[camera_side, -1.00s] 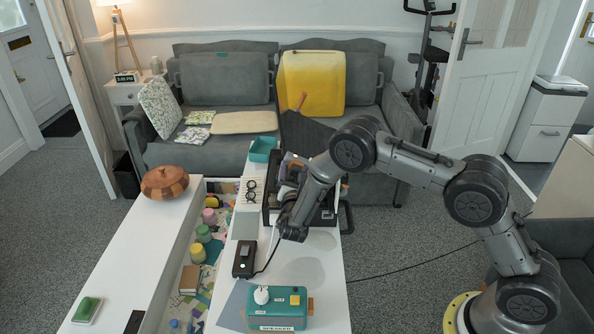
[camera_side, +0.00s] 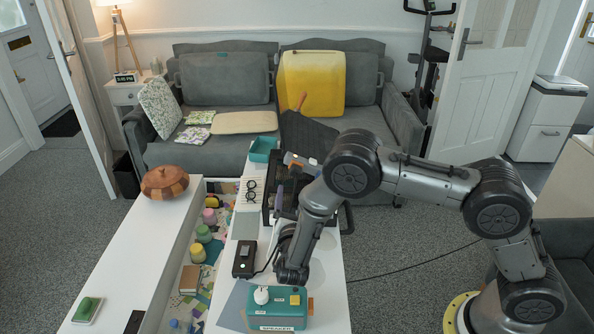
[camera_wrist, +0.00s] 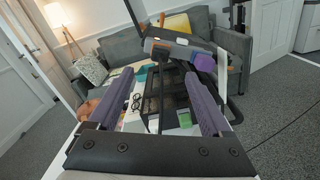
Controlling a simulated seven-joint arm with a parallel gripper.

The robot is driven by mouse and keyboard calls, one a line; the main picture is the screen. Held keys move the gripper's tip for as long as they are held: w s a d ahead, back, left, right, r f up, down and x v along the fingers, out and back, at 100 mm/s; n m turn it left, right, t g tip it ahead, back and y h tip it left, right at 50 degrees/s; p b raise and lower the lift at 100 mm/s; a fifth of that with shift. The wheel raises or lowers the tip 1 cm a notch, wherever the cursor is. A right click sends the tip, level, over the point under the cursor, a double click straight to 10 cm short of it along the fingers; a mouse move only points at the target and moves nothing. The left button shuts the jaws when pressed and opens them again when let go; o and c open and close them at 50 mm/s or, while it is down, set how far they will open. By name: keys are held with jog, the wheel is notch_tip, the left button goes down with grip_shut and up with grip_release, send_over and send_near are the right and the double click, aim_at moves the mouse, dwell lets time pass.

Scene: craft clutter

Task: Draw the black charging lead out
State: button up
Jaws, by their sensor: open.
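A thin black lead (camera_side: 266,267) runs from a black switch box (camera_side: 243,259) on the white table and passes behind my gripper. Its far end is hidden. A dark cable (camera_side: 410,262) also crosses the carpet at the right; I cannot tell whether they are one. My gripper (camera_wrist: 157,78) is open and empty in the wrist view, with its two purple-grey fingers apart. In the side view my gripper (camera_side: 291,272) is just right of the switch box and lead, behind the teal speaker (camera_side: 277,308). Its fingertips are not clear there.
An open trough (camera_side: 204,270) with jars and a wooden bowl (camera_side: 165,182) lie further left.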

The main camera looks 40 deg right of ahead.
aim_at(298, 173)
jog(key=shift+v, duration=0.9)
jog(key=shift+s+d+r+n+t+y, duration=0.6)
jog(key=shift+s+d+r+n+y, duration=0.6)
jog(key=shift+s+n+y, duration=0.75)
jog(key=shift+m+y, duration=0.25)
jog(key=shift+m, duration=0.2)
jog(key=x, duration=1.3)
jog(key=shift+w, duration=0.4)
jog(key=c, duration=1.1)
jog(key=o, duration=1.1)
